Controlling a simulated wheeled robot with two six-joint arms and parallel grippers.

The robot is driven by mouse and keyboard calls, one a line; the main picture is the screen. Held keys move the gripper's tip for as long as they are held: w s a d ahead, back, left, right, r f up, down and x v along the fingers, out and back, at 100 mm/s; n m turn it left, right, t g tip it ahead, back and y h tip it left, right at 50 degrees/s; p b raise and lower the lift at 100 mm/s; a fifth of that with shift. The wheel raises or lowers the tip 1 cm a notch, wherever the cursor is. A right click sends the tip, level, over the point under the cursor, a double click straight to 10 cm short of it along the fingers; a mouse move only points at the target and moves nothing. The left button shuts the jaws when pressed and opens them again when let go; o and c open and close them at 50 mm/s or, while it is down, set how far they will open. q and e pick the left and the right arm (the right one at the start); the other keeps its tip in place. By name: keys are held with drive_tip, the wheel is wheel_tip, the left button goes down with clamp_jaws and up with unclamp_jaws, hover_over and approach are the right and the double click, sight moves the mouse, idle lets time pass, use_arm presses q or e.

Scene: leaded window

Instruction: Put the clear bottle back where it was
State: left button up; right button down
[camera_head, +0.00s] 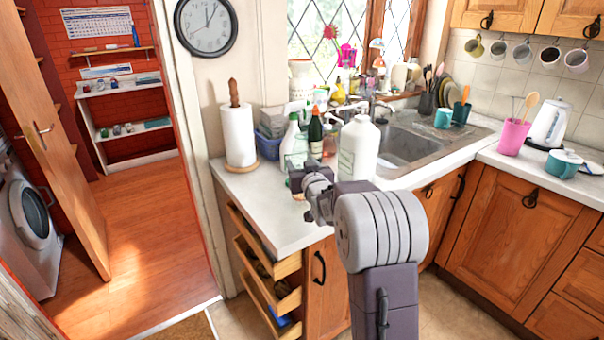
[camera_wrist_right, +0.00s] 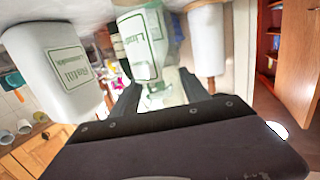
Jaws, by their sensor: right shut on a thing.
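My left gripper is not in view.
A large white refill bottle (camera_head: 357,150) stands to the right, also in the wrist view (camera_wrist_right: 55,70). A dark green bottle (camera_head: 315,132) is close behind. A paper towel roll (camera_head: 238,135) stands left. The counter's front left (camera_head: 265,205) is clear. Open drawers (camera_head: 270,285) stick out below.

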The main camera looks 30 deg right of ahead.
drive_tip(key=shift+w+f, duration=0.1)
drive_tip(key=shift+f, duration=0.85)
drive_tip(key=shift+f+b, duration=0.2)
drive_tip(key=shift+b, duration=0.1)
drive_tip(key=c, duration=0.5)
unclamp_jaws()
drive_tip(key=shift+r, duration=0.1)
